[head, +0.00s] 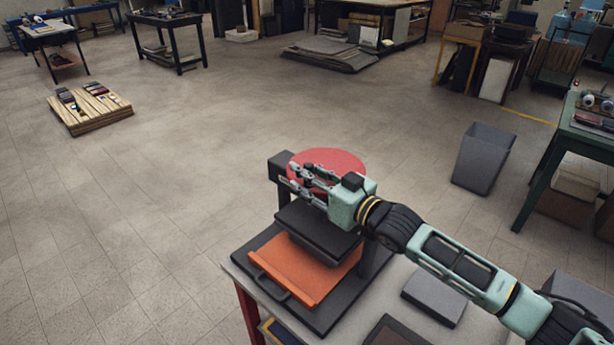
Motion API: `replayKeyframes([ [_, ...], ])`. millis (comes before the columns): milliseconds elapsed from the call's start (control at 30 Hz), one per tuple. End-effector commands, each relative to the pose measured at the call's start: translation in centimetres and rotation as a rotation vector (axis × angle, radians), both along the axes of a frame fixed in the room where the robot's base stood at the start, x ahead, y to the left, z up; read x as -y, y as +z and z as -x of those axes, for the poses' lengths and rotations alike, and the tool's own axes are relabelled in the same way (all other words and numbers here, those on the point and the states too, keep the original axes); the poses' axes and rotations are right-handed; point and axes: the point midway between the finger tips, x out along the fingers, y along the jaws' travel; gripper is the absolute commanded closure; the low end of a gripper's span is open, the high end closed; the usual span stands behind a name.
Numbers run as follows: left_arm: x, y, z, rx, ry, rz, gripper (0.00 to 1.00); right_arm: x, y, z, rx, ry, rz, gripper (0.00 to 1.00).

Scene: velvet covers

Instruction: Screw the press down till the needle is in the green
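The press (279,168) is a black frame on a table at the lower middle. Its round red wheel (330,158) is on top, partly behind my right gripper. A black plate (315,232) sits under the wheel, just above an orange slab (295,270) with a dark handle at its front. My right gripper (291,178) reaches in from the right, over the plate and at the near left part of the wheel. Its fingers look apart, but I cannot tell whether something is between them or whether they touch the wheel. No gauge or needle is visible. My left gripper is not in view.
The pale table (380,312) holds a grey block (436,297) and a dark brown flat piece (395,332) right of the press. A grey bin (483,158) and a green bench (560,130) stand to the right. The floor at left is open around a low wooden pallet (90,110).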

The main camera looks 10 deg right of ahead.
Motion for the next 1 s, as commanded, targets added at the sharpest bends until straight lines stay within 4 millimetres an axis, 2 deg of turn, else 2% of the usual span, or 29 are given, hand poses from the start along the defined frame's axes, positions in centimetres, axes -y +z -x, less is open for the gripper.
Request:
replayKeyframes([
  [67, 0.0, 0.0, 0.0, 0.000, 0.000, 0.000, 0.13, 0.1, 0.2, -0.1, 0.003, -0.002, -0.001, 0.63],
  [467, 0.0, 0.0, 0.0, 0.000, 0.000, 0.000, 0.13, 0.2, -0.1, 0.6, -0.003, 0.003, -0.005, 0.63],
  [1000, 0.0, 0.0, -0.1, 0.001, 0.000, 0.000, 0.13, 6.0, -0.1, 8.3, -0.003, 0.001, -0.002, 0.63],
])
